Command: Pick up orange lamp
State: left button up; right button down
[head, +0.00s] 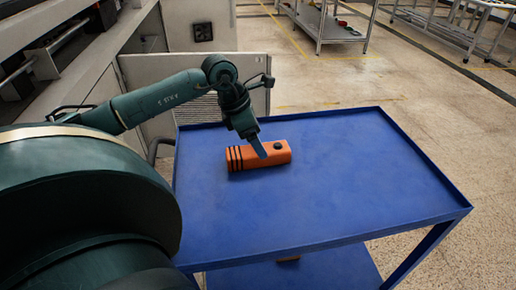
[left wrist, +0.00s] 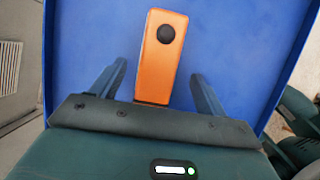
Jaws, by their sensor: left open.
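The orange lamp (head: 270,154) lies on the blue cart top, an orange block with black stripes at its left end and a black round knob near its right end. In the left wrist view the lamp (left wrist: 160,62) stretches up from between the fingers, knob at the far end; its striped end is hidden behind my gripper body. My left gripper (head: 262,153) is over the lamp, pointing down. In the left wrist view its two fingers (left wrist: 160,82) are apart, one on each side of the lamp, with gaps visible. My right gripper is not in view.
The blue cart (head: 370,190) has a raised rim and a clear top apart from the lamp. A grey machine cabinet (head: 190,75) stands behind left. A grey trolley (head: 325,25) stands farther back on open floor.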

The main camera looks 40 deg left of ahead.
pick_arm(q)
jog(key=x, duration=0.5)
jog(key=shift+s+a+f, duration=0.15)
jog(key=shift+s+a, duration=0.05)
jog(key=shift+c, duration=0.2)
jog(key=c, duration=1.2)
jog(key=shift+o, duration=0.2)
